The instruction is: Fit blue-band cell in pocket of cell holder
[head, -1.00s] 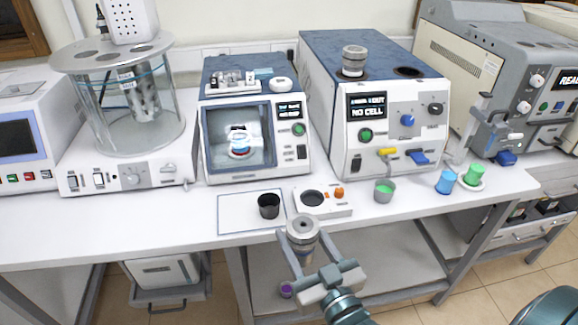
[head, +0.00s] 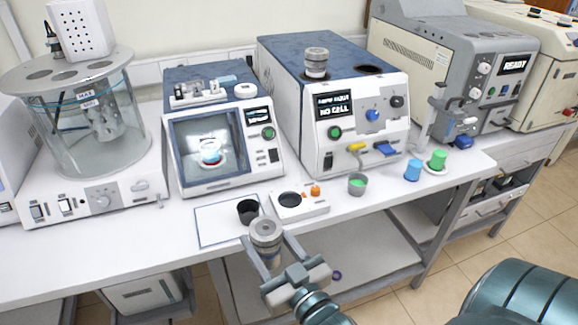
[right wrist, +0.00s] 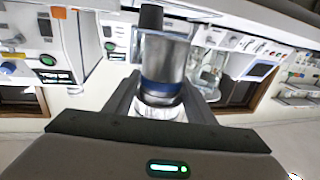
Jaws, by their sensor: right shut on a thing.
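My right gripper (head: 268,240) is shut on an upright metal cell (head: 266,231) with a round grey cap, just in front of the bench edge. In the right wrist view the cell shows a blue band (right wrist: 160,88) between the fingers. The instrument with the "NO CELL" screen (head: 334,105) has an open round pocket (head: 370,69) on top. Another capped cell (head: 316,62) stands beside that pocket. A white block (head: 314,207) with a dark round opening lies on the bench; I cannot tell which of these is the cell holder. My left gripper is out of view.
A black cup (head: 247,211) stands on a white mat (head: 215,225), close behind the held cell. A grey cup with green contents (head: 357,184), a blue cup (head: 412,171) and a green cup (head: 438,159) stand to the right. A glass bath (head: 75,140) is at left.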

